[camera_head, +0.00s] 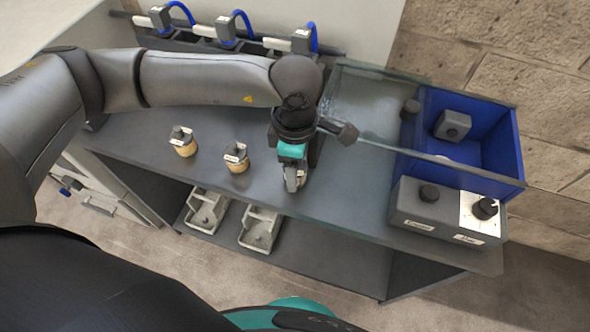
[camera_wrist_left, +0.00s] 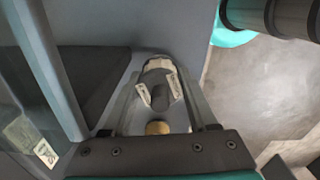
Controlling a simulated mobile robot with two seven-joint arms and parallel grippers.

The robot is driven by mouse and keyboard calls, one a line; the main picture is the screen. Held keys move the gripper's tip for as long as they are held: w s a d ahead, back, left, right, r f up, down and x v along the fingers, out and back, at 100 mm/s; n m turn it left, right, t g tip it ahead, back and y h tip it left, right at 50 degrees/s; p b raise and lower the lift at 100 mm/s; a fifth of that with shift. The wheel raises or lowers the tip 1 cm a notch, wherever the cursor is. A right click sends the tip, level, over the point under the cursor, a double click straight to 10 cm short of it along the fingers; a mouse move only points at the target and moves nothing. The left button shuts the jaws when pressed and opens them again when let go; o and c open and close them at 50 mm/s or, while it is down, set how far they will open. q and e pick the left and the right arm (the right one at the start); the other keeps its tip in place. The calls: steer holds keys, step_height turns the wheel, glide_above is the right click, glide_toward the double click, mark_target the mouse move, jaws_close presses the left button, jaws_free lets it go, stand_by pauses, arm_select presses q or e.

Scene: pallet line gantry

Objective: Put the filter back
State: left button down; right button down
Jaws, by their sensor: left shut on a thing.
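My left gripper (camera_head: 293,178) reaches down over the dark bench top, to the right of two standing filters. It is shut on a filter, which shows between the fingers in the left wrist view (camera_wrist_left: 160,88) as a grey cap with a dark knob and white labels. A round yellowish part shows close to the gripper body. In the head view the gripper mostly hides this filter. Whether it touches the bench I cannot tell. The two standing filters, one at left (camera_head: 184,143) and one nearer (camera_head: 236,158), have yellowish bodies and labelled grey caps. My right gripper is out of view.
Labelled grey units with blue hoses (camera_head: 229,30) line the back. A clear panel (camera_head: 375,140) stands right of the gripper. Beyond it are a blue bin (camera_head: 500,152) with a grey block (camera_head: 453,125) and a knobbed control box (camera_head: 420,205). Grey trays (camera_head: 260,228) sit below.

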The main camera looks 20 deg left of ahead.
arm_select(q)
steer(key=shift+f, duration=0.55)
steer(key=shift+f, duration=0.15)
steer(key=shift+c, duration=0.9)
jaws_free()
steer(key=shift+r, duration=0.45)
step_height(320, 180, up, 12)
steer(key=shift+f+p, duration=0.2)
steer(key=shift+p, duration=0.6)
